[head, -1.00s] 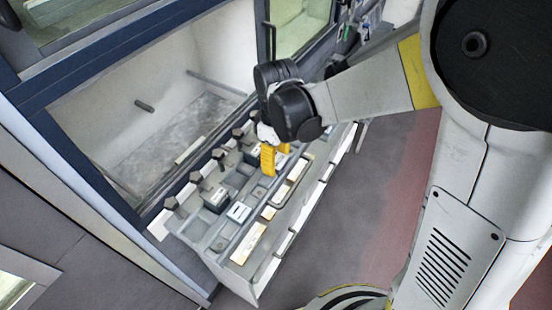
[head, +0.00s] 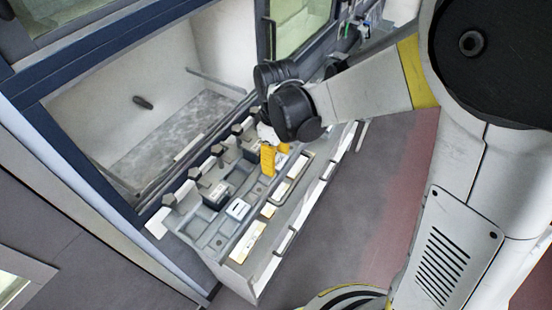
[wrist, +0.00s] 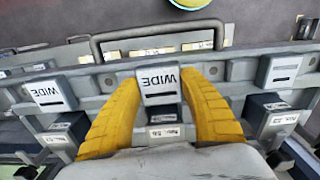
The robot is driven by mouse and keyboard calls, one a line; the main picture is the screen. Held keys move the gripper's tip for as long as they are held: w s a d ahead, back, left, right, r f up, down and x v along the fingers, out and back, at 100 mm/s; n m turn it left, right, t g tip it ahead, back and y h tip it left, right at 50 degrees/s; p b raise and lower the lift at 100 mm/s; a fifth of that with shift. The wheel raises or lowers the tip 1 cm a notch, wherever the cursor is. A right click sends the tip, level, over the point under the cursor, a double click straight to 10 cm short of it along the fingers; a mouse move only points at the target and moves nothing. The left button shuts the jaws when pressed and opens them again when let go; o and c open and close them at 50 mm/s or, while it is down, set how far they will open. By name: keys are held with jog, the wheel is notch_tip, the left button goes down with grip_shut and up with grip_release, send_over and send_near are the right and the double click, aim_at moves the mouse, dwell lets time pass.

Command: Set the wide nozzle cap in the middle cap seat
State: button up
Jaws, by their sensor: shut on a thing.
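My gripper (head: 274,158) is at the far part of the grey bench in the head view, its yellow fingers pointing down. In the wrist view the yellow fingers (wrist: 160,85) stand on either side of a pale grey block marked WIDE (wrist: 159,77) and are shut on it; I take it as the wide nozzle cap. Its lettering is upside down. A dark block (wrist: 160,113) and a small label sit just below it in the picture. Whether the cap rests on a seat or hangs just above is unclear. The middle cap seat cannot be singled out.
Another block marked WIDE (wrist: 47,93) is at left in the wrist view and a similar pale block (wrist: 282,68) at right. The grey bench (head: 207,246) has several pockets and knobs. An open white chamber (head: 120,130) lies behind it; floor at right is clear.

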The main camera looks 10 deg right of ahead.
jog(key=shift+f, duration=0.2)
jog(key=o, duration=1.3)
jog(key=shift+o, duration=0.2)
jog(key=shift+r, duration=0.15)
notch_tip(320, 180, up, 12)
jog(key=s+d+f+m+t+b, duration=0.3)
jog(key=s+d+f+m+b, duration=0.2)
jog(key=f+b, duration=0.5)
jog(key=s+d+f+m+t+b, duration=0.4)
jog(key=d+f+b, duration=0.4)
jog(key=f+b, duration=0.2)
jog(key=shift+s+d+f+m+b, duration=0.2)
jog(key=shift+s+d+m+b, duration=0.05)
jog(key=shift+s+m+b, duration=0.75)
